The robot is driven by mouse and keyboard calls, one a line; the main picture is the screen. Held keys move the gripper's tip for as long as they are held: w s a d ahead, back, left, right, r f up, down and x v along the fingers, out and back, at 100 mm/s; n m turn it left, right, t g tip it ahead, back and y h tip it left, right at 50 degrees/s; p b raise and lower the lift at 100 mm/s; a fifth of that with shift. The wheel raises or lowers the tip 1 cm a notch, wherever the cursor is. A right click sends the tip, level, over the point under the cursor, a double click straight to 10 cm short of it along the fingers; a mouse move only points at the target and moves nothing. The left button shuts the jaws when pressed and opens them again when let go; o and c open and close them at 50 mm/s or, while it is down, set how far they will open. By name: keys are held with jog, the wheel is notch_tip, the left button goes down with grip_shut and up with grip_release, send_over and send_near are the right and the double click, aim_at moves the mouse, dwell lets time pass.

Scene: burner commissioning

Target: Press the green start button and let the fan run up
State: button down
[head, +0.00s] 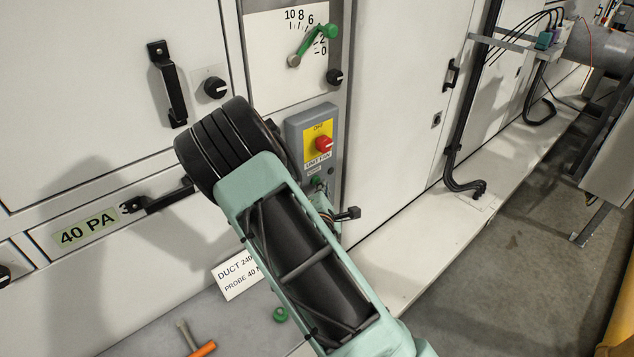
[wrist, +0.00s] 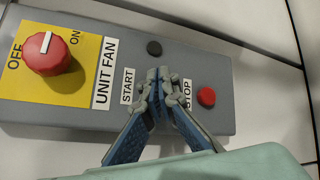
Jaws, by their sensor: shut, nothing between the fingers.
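The unit fan panel (head: 297,127) is a grey box on the cabinet wall, with a red rotary knob (head: 323,144) on a yellow plate. In the wrist view, the START label (wrist: 127,86), the STOP label (wrist: 187,93) and the red stop button (wrist: 206,96) show clearly. My gripper (wrist: 154,82) is shut and empty, its fingertips over the spot between the two labels. They hide the green start button in this view, and I cannot tell whether they touch it. A round dark fitting (wrist: 154,48) sits beside the fingertips. In the head view my arm covers much of the panel's lower part.
A damper scale with a green-handled lever (head: 329,31) is above the panel. A black door handle (head: 168,84) and a black knob (head: 216,88) are to the left.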

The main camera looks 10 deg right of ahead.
jog(key=shift+w+a, duration=0.25)
jog(key=shift+w, duration=0.2)
dwell(0.7)
jog(key=shift+s, duration=0.15)
jog(key=shift+s+d, duration=0.45)
jog(key=shift+s, duration=0.15)
jog(key=s+d, duration=0.2)
jog(key=s, duration=0.2)
jog(key=shift+s+d, duration=0.1)
jog(key=shift+d, duration=0.3)
jog(key=shift+a, duration=0.1)
dwell(0.8)
